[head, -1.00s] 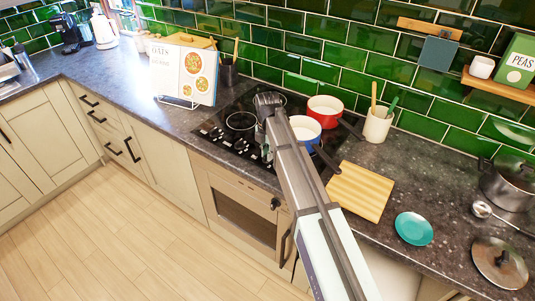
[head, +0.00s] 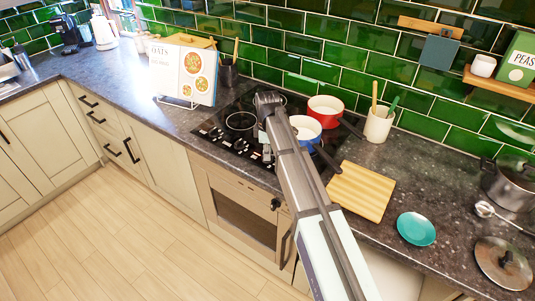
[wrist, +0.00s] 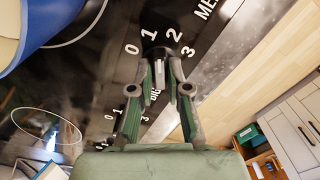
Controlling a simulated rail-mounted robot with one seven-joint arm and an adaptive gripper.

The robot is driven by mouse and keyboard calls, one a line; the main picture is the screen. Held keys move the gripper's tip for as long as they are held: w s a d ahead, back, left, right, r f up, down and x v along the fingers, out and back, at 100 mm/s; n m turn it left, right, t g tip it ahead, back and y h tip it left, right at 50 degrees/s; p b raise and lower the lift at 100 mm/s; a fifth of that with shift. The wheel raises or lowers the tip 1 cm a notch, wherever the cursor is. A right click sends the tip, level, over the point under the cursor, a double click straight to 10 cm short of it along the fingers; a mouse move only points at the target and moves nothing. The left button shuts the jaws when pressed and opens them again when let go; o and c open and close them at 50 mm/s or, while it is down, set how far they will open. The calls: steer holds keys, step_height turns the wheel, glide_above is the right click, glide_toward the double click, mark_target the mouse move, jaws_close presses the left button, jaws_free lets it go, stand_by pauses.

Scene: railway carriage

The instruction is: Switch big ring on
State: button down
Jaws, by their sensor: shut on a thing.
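The black hob (head: 222,132) lies in the counter, with a row of control knobs (head: 239,144) along its front edge. My gripper (wrist: 165,62) points down at this row and is shut on a dark control knob (wrist: 158,48). White figures 0, 1, 2 and 3 surround that knob. In the head view my gripper (head: 266,152) is small and partly behind my arm.
A blue pan (head: 305,131) and a red pan (head: 325,110) stand on the hob; the blue one is close by in the wrist view (wrist: 45,25). A cutting board (head: 360,191) lies to the right. A cookbook (head: 183,75) on a stand is to the left.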

steer(key=m, duration=0.7)
steer(key=shift+f+b, duration=0.1)
steer(key=shift+b, duration=0.2)
steer(key=m, duration=0.4)
steer(key=shift+m, duration=1.6)
steer(key=c, duration=1.1)
jaws_free()
